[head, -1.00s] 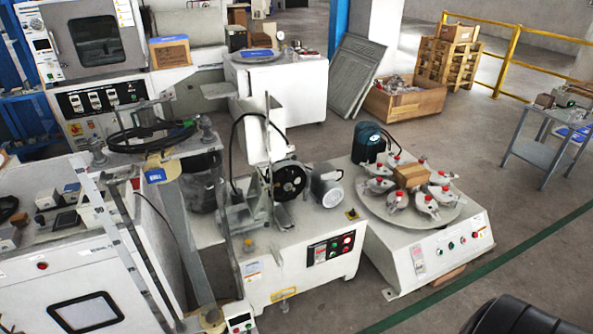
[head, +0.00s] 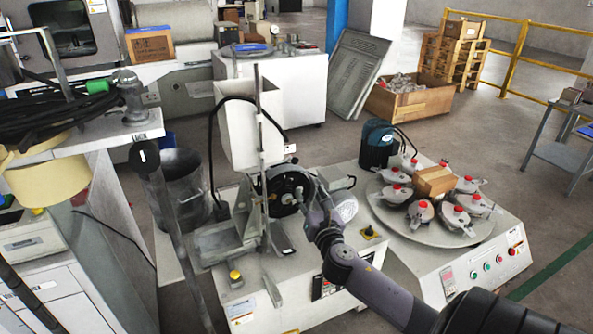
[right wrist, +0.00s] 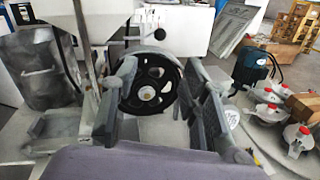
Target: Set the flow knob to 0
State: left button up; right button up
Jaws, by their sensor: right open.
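My right gripper (head: 311,194) reaches in from the lower right of the head view, over the white grinding machine. Its jaws are open and empty. In the right wrist view, the two open fingers (right wrist: 160,72) frame the machine's black spoked wheel (right wrist: 132,97), which lies beyond them. The wheel (head: 282,187) also shows in the head view, just behind the fingertips. I cannot tell which part is the flow knob. A yellow-topped knob (head: 235,277) stands at the machine's front left, and a dark knob on a yellow plate (head: 370,231) at its right. No scale is readable. My left gripper is not in view.
A turntable (head: 427,231) with several red-capped grey parts stands right of the machine, with a cardboard box (head: 435,181) at its middle. A white hopper (head: 239,134) rises behind the wheel. My forearm hides part of the front panel. Open floor lies at the right.

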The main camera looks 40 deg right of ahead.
aim_at(296, 163)
jog(key=b+x, duration=0.1)
jog(key=x, duration=0.6)
jog(key=b+x, duration=0.1)
jog(key=x, duration=0.7)
jog(key=shift+f, duration=0.2)
pick_arm(q)
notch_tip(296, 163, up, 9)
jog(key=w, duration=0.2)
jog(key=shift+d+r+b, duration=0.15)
jog(key=shift+b, duration=0.15)
pick_arm(e)
jog(key=shift+x, duration=0.8)
jog(key=shift+c, duration=0.5)
grip_shut()
